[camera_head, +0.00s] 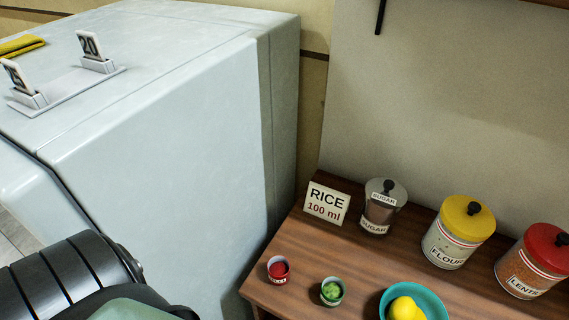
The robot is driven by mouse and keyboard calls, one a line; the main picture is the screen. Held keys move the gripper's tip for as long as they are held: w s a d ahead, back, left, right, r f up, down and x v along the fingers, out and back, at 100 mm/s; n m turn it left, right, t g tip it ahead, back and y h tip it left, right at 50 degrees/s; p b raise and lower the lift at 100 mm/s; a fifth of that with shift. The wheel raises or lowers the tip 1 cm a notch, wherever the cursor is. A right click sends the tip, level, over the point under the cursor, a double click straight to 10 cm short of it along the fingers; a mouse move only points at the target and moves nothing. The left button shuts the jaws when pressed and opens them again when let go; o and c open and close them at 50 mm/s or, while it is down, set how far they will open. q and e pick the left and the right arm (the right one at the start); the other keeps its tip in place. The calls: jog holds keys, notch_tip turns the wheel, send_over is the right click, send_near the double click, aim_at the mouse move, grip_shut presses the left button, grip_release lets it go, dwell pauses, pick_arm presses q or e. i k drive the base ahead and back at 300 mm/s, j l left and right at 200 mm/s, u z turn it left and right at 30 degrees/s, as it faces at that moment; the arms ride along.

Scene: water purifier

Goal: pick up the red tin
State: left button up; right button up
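A small red tin (279,270) with a pale label band stands upright on the wooden table, near its left front edge. It looks open at the top, with red inside. Nothing touches it. A dark, ribbed part of my own body fills the lower left corner, apart from the tin. Neither gripper shows in the head view.
A green tin (332,291) and a teal bowl (434,300) with a lemon (406,309) stand right of the red tin. Behind are a rice card (327,203), a sugar jar (380,208), a flour jar (457,234) and a lentil jar (533,262). A large pale cabinet (180,170) rises at left.

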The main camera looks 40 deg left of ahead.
aim_at(279, 267)
jog(key=j+u, duration=0.15)
jog(key=u, duration=0.25)
jog(key=k+j+u, duration=0.1)
jog(key=u, duration=0.25)
jog(key=j, duration=0.1)
